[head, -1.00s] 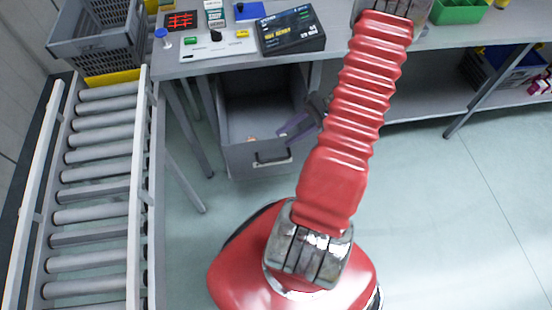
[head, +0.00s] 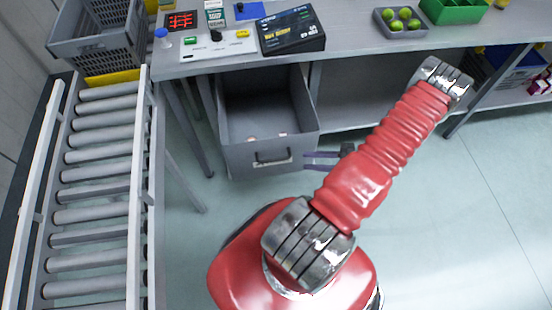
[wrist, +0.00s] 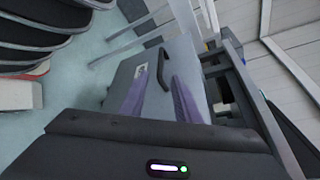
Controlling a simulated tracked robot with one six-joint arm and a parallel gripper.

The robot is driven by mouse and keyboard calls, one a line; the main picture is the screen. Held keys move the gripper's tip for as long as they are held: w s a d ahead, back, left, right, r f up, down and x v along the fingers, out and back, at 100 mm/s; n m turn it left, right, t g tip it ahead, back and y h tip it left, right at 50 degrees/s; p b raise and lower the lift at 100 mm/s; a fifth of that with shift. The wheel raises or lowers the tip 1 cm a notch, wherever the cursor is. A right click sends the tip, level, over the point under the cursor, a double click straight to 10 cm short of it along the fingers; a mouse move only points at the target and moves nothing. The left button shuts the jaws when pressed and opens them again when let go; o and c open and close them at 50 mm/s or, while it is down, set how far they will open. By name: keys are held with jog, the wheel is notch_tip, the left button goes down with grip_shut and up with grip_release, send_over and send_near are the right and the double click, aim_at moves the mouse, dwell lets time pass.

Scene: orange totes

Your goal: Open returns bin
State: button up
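The returns bin appears to be the grey drawer-like bin (head: 268,158) under the bench. It stands pulled out, its inside showing, with a few small pale items on its floor. Its dark handle (head: 272,158) is on the front face. My gripper (head: 306,161) is beside the front right corner of the bin, to the right of the handle. Its two purple fingers are apart with nothing between them. In the wrist view the fingers (wrist: 160,84) point toward the grey front panel and the handle (wrist: 161,68) lies beyond them. Whether a finger touches the bin is unclear.
A roller conveyor (head: 98,185) with a grey crate (head: 98,45) stands at the left. The bench top (head: 350,40) holds a black box (head: 290,30), a tray of green fruit (head: 400,22) and a green bin (head: 455,10).

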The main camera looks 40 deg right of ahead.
aim_at(275, 159)
jog(key=shift+w+a, duration=0.1)
jog(key=x, duration=1.3)
jog(key=shift+w+a+f, duration=0.1)
jog(key=shift+w+a, duration=0.05)
jog(key=shift+w, duration=0.05)
jog(key=shift+c, duration=0.6)
grip_shut()
jog(key=shift+f, duration=0.1)
